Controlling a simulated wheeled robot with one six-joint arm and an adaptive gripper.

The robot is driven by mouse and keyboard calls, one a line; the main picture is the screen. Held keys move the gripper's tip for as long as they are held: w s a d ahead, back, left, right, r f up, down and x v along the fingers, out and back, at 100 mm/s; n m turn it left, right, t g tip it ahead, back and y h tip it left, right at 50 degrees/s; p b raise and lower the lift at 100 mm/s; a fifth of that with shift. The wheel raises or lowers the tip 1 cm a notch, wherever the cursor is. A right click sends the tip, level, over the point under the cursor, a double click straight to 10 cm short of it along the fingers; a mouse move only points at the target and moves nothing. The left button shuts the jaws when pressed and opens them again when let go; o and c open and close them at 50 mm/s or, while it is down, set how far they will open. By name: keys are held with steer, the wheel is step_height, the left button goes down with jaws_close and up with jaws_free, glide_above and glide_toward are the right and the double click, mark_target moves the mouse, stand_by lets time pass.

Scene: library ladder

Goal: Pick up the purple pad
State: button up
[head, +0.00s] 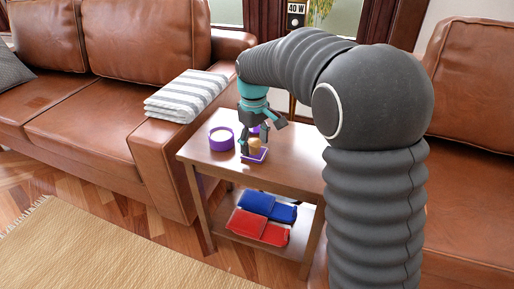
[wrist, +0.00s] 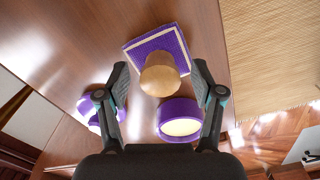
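The purple pad (head: 258,157) is a flat square with a round wooden knob (head: 255,143) on top, lying on the wooden side table (head: 292,148). In the wrist view the pad (wrist: 143,47) shows a pale border, and its knob (wrist: 160,75) is between the fingers. My gripper (head: 256,140) is open and points down over the pad, with one finger on each side of the knob. In the wrist view my gripper (wrist: 160,70) shows clear gaps between both fingers and the knob.
A round purple tin with a cream top (head: 221,139) stands left of the pad. Another purple item (wrist: 88,107) is partly hidden behind a finger. Blue (head: 268,206) and red (head: 258,227) cases lie on the lower shelf. A leather sofa (head: 95,110) borders the table.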

mark_target(254, 141)
steer(key=c, duration=1.1)
steer(key=shift+r, duration=0.1)
step_height(254, 141, up, 4)
steer(key=shift+w+r, duration=0.1)
steer(key=s+d+r, duration=0.1)
steer(key=d+r, duration=0.1)
steer(key=d, duration=0.1)
steer(key=s+d+r, duration=0.1)
steer(key=d+r, duration=0.1)
steer(key=d, duration=0.2)
steer(key=s+d+r, duration=0.1)
steer(key=d+r, duration=0.1)
steer(key=d, duration=0.2)
steer(key=shift+s+d+r+p, duration=0.1)
steer(key=shift+d+r+p, duration=0.05)
steer(key=shift+r+p, duration=0.15)
steer(key=o, duration=0.4)
steer(key=c, duration=0.3)
